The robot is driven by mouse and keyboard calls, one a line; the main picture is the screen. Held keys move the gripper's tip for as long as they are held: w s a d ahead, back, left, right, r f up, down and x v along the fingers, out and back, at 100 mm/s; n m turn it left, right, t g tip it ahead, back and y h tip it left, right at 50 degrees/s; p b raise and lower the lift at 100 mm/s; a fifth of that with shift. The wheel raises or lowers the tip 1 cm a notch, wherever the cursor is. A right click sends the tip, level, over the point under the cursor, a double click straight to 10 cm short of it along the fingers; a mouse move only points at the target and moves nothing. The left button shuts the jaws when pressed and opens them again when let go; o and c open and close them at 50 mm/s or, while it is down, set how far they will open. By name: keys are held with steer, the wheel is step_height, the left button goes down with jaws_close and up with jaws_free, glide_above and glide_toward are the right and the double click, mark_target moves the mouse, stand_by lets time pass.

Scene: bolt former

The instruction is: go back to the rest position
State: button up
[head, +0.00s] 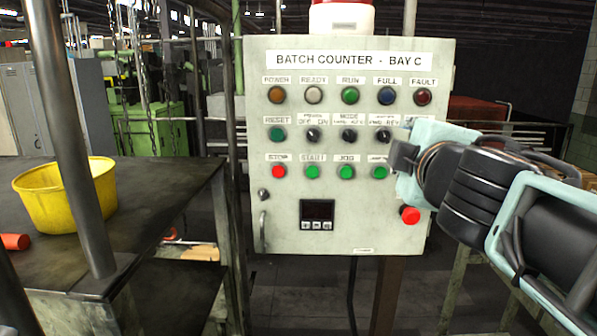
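My arm comes in from the right edge, and my gripper (406,152) is at its end, in front of the right side of the control panel (405,240). The panel is a pale box labelled "BATCH COUNTER - BAY C". The gripper's fingers are mostly hidden, so I cannot tell whether they are open or shut, or whether they touch the panel. The arm hides part of the panel's right edge near the third row of buttons. No held object shows.
A red mushroom button (409,215) juts out just below my gripper. A dark bench (150,205) with a yellow bowl (65,195) stands at the left, with a metal post (78,130) in front. A green machine (150,125) stands behind.

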steer(key=s+d+f+m+g+h, duration=0.1)
steer(key=s+d+f+m+g, duration=0.15)
steer(key=f+m, duration=0.3)
steer(key=s+d+f+m+g+h, duration=0.1)
steer(key=s+d+f+m+g, duration=0.2)
steer(key=f, duration=0.4)
steer(key=s+a+f+m+g+y, duration=0.3)
steer(key=s+a+f+m+g, duration=0.2)
steer(key=s+a+f, duration=0.4)
steer(key=s+f+m, duration=0.1)
steer(key=s+f, duration=0.2)
steer(key=f, duration=0.1)
steer(key=shift+s+a+f+y, duration=0.2)
steer(key=shift+f+y, duration=0.05)
steer(key=shift+y, duration=0.15)
steer(key=shift+g, duration=0.25)
steer(key=shift+c, duration=1.1)
steer(key=shift+d, duration=0.1)
steer(key=shift+w, duration=0.15)
